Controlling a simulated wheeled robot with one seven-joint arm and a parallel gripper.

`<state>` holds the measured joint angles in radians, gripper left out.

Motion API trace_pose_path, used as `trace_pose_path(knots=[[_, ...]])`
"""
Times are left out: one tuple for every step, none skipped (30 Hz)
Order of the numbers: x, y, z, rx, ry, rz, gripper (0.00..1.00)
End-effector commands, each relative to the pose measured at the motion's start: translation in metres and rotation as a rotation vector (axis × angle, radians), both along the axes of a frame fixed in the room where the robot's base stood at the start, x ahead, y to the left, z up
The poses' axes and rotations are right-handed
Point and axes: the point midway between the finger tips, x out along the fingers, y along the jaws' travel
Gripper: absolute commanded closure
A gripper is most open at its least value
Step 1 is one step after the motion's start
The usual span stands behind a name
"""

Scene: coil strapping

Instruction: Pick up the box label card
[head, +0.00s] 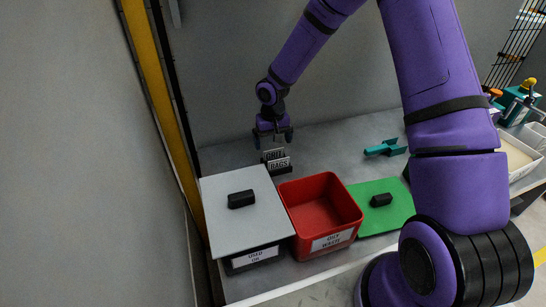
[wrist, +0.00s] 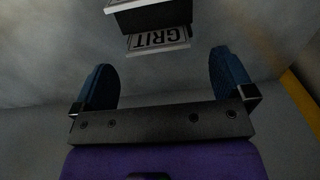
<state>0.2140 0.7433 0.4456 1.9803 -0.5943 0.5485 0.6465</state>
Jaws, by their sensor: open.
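Two white label cards stand in a small dark holder (head: 283,171) on the grey bench. The front card reads RAGS (head: 279,164), and the one behind it reads GRIT (head: 273,154). In the wrist view the GRIT card (wrist: 158,38) appears upside down, beside a dark block that looks like part of the holder. My gripper (head: 273,138) is just above the cards, pointing down. In the wrist view its two blue fingers (wrist: 163,72) are spread wide, with nothing between the tips. The GRIT card lies beyond them and looks apart from both.
In front stand a box with a grey lid (head: 222,205) and an open, empty red bin (head: 303,190). A green lid (head: 365,191) lies right of the bin. A teal scoop (head: 385,148) lies behind it. A yellow post (head: 160,95) rises at left. Bench around the holder's right is clear.

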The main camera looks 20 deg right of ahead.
Motion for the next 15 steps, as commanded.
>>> trace_pose_path(knots=[[0.000,0.000,-0.004,0.000,0.002,0.000,0.00],[0.000,-0.001,-0.007,0.000,0.002,0.000,0.00],[0.000,-0.001,-0.011,0.001,0.003,-0.001,0.00],[0.000,-0.001,-0.015,0.001,0.003,-0.001,0.00],[0.000,-0.002,-0.020,0.001,0.003,0.000,0.00],[0.000,-0.002,-0.026,0.001,0.004,-0.001,0.00],[0.000,-0.003,-0.030,0.001,0.004,0.000,0.00],[0.000,-0.003,-0.034,0.001,0.004,0.000,0.00],[0.000,-0.002,-0.040,0.001,0.003,0.000,0.00],[0.000,-0.002,-0.043,0.001,0.003,0.000,0.00],[0.000,-0.002,-0.045,0.001,0.002,0.000,0.00],[0.000,-0.002,-0.048,0.001,0.001,0.001,0.00],[0.000,-0.002,-0.050,0.001,0.001,0.001,0.00],[0.000,-0.002,-0.051,0.000,0.001,0.001,0.00],[0.000,-0.002,-0.052,0.000,0.001,0.000,0.00]])
